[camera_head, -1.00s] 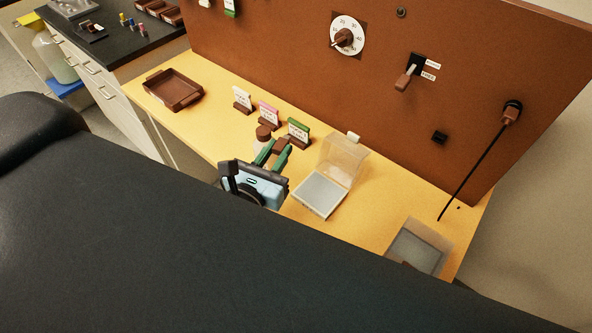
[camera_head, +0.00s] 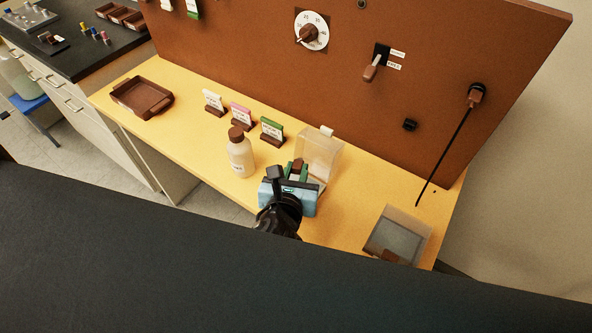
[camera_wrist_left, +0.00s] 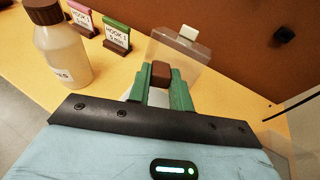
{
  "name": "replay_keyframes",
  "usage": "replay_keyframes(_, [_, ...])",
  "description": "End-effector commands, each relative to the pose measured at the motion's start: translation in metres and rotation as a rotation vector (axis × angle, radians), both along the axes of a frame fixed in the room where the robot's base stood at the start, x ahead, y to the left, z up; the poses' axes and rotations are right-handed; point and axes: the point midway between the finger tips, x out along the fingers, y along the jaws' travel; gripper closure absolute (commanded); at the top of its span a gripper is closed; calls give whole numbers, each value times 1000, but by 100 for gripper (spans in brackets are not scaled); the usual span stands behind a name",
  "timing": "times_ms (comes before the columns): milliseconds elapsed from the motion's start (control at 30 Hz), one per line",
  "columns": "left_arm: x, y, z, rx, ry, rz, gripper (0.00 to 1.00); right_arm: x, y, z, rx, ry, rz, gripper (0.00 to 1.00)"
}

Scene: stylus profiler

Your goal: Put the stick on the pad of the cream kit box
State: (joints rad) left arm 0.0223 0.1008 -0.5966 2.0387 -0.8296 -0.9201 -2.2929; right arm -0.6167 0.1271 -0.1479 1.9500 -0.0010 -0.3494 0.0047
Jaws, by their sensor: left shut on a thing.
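The kit box with the cream tab (camera_head: 327,132) stands on the yellow bench, its clear lid (camera_head: 318,155) raised. It also shows in the left wrist view, with its cream tab (camera_wrist_left: 188,33) at the top of the lid. My left gripper (camera_head: 298,170) is in front of the lid, over the base, and hides most of the pad. Its green fingers (camera_wrist_left: 161,85) are shut on a brown piece, which I take as the stick (camera_wrist_left: 161,71). Whether the stick touches the pad I cannot tell. My right gripper is not in view.
A white bottle with a brown cap (camera_head: 240,155) stands left of the gripper. Behind it are white, pink and green label cards (camera_head: 272,131). A second box (camera_head: 398,238) stands at the right and a brown tray (camera_head: 142,98) at the far left. A brown panel (camera_head: 240,60) rises behind.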

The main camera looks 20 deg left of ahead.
Motion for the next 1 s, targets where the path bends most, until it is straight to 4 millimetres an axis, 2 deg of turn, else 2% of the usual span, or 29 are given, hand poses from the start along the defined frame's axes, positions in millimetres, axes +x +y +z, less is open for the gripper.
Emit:
replay_keyframes(367, [0,-1,1,1,0,-3,100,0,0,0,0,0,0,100])
replay_keyframes(1000, [-1,0,-60,4,8,0,100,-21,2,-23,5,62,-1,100])
